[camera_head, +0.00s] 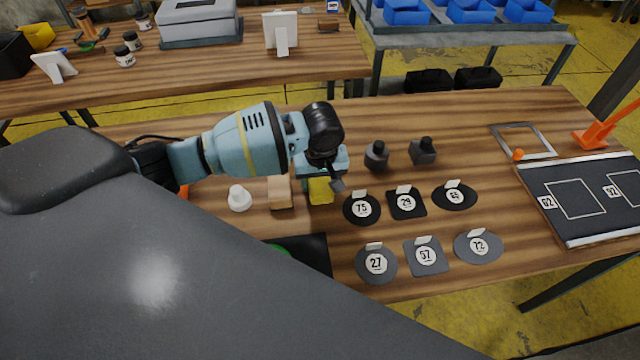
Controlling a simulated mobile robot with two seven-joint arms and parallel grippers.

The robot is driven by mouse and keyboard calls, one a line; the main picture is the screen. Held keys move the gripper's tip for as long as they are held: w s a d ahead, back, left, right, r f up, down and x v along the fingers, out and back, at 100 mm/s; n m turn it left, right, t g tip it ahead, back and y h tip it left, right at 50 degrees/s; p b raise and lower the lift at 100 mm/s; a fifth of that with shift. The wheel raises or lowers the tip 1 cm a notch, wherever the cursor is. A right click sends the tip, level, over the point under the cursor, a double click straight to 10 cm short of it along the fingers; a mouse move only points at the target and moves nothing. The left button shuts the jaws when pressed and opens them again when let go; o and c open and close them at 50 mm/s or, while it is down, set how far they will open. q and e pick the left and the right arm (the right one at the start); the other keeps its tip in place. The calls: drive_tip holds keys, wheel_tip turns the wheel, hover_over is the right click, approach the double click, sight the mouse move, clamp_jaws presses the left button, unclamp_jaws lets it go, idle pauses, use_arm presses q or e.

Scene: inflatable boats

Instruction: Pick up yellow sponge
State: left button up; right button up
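The yellow sponge (320,191) is a small yellow block on the wooden table, near the middle of the view. My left gripper (331,181) is directly above it, pointing down, and covers its upper part. A dark finger shows at the sponge's right side. The other finger is hidden, so I cannot tell whether the gripper is open or closed on the sponge. My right gripper is not in view.
A wooden block (279,194) and a white nozzle-like piece (239,199) stand left of the sponge. Two dark fittings (424,152) stand behind. A black board (590,230) lies at far right.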

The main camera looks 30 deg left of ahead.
sight(320, 181)
use_arm(q)
drive_tip(key=c, duration=0.5)
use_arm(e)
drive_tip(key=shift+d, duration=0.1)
use_arm(q)
drive_tip(key=shift+o, duration=0.2)
drive_tip(key=shift+r, duration=0.1)
